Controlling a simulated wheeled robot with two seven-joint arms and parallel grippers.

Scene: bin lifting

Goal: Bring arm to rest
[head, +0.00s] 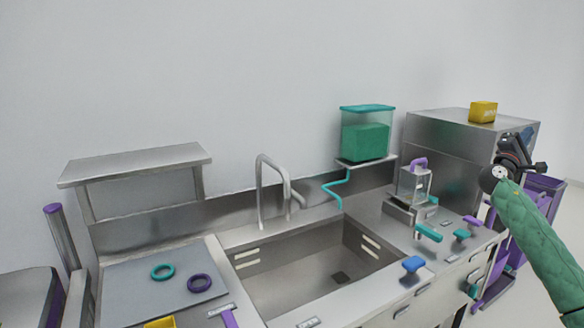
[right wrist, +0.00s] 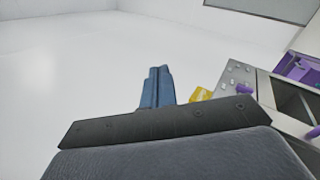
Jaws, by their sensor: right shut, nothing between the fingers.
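My right arm, in a green sleeve, comes in from the lower right of the head view. Its dark gripper (head: 525,152) is raised in front of the steel cabinet's right side, above the purple cart. In the right wrist view the blue fingers (right wrist: 157,88) are together, with nothing between them. My left arm and gripper are not in the head view.
A steel sink (head: 320,268) and counter fill the middle. A teal-lidded container (head: 366,135) stands on a shelf behind. A yellow box (head: 483,111) sits on the steel cabinet (head: 440,135). A purple cart (head: 545,190) stands at the right. Teal (head: 163,272) and purple rings (head: 200,283) lie left.

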